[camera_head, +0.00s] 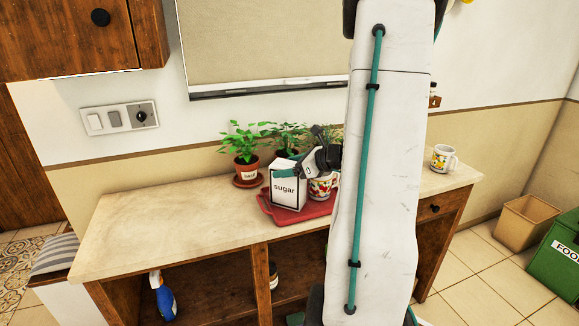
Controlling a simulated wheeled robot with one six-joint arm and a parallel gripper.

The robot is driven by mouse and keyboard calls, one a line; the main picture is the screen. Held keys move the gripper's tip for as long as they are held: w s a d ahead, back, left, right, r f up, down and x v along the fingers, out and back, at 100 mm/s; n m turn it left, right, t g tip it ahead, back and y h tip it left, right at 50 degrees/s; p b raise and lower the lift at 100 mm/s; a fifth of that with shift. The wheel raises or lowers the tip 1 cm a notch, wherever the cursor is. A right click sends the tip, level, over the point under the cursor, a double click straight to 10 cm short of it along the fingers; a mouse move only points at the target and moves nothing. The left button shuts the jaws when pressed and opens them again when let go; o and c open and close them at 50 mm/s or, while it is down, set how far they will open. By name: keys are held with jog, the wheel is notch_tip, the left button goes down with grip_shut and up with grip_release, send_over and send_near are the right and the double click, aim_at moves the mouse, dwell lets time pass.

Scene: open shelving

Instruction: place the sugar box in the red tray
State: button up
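The sugar box (287,191) is white with dark lettering and stands upright over the left part of the red tray (294,219). I cannot tell whether its base touches the tray. My gripper (284,172) is at the upper part of the box, with a teal finger across its near side. The other finger is hidden, so I cannot tell whether the gripper is shut on the box. A patterned mug (321,188) is right beside the box, at the tray. My arm hides the tray's right end.
The tray is on a wooden counter (165,222). Potted plants (245,160) stand behind it, one on a saucer (247,181). Another mug (443,158) is at the right. The counter's left part is clear. A spray bottle (163,297) is on the shelf below.

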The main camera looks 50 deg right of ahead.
jog(key=shift+r, duration=0.15)
jog(key=v, duration=1.1)
jog(key=w+a+r+n+g+y, duration=0.15)
jog(key=a+n+g, duration=0.25)
jog(key=a+n, duration=0.65)
jog(key=w+a+r+n+g+y, duration=0.1)
jog(key=a+r+n+g+y, duration=0.3)
jog(key=a, duration=1.2)
jog(key=s+a+n+g+h, duration=0.3)
jog(key=s+a+n+h, duration=0.5)
jog(key=n, duration=1)
jog(key=s+a, duration=0.2)
jog(key=s, duration=0.2)
jog(key=shift+f+n+g+h, duration=0.15)
jog(key=shift+n+g+h, duration=0.15)
jog(key=shift+n+h, duration=0.05)
jog(key=shift+s, duration=0.1)
